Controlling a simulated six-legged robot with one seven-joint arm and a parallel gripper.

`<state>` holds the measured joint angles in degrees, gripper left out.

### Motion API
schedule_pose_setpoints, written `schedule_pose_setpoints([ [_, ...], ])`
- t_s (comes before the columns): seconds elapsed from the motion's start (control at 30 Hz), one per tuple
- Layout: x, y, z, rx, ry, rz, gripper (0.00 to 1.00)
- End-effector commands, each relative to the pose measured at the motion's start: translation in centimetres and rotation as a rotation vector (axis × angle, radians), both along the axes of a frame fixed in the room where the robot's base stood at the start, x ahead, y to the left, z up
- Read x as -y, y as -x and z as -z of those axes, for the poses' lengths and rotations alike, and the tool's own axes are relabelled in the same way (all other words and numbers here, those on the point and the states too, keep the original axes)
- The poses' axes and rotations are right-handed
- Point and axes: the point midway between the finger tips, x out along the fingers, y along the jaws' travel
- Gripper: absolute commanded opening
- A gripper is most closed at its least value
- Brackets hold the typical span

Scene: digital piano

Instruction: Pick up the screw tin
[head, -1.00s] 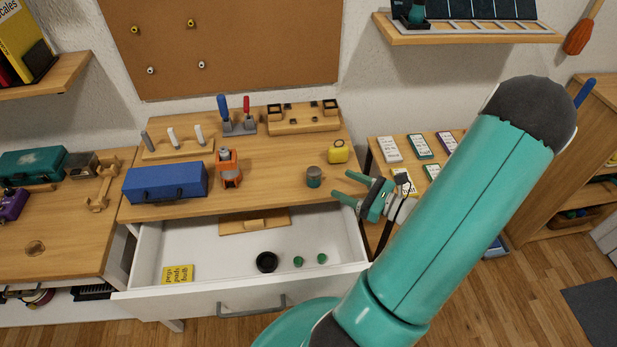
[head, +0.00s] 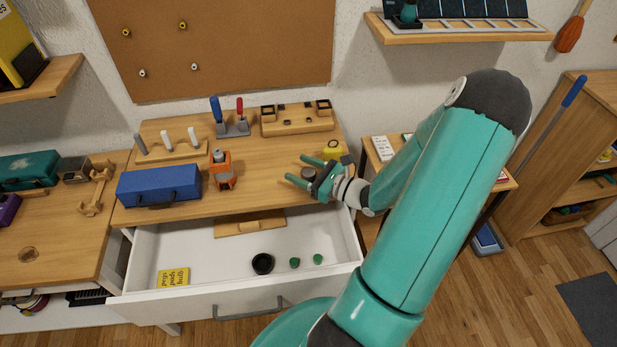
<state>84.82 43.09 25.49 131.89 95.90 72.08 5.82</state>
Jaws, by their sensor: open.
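A small round tin with a dark top, which I take for the screw tin (head: 308,173), stands on the wooden desk top near its right front. My gripper (head: 296,168) has come in from the right and is open. Its two green fingers lie on either side of the tin, one behind it and one in front, with the tips past it to the left. The lower part of the tin is largely hidden by the front finger. I cannot tell whether the fingers touch it.
A yellow object (head: 334,150) sits just behind my gripper. An orange tool (head: 221,170) and a blue toolbox (head: 158,186) stand to the left. Below, an open white drawer (head: 205,262) holds a black ring (head: 262,264), green pieces and a yellow pad.

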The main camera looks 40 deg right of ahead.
Motion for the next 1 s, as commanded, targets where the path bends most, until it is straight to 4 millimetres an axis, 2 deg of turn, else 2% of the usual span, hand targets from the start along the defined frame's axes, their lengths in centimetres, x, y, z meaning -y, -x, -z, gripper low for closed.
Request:
schedule_pose_setpoints([
  [0.1,0.0,0.0,0.0,0.0,0.0,0.0,0.61],
  [0.3,0.0,0.0,0.0,0.0,0.001,0.0,0.22],
  [0.37,0.0,0.1,0.0,0.0,0.001,-0.001,0.12],
  [0.77,0.1,-0.1,-0.5,0.001,0.003,-0.002,0.12],
  [1.0,0.4,-0.6,-2.9,0.002,0.006,-0.009,0.12],
])
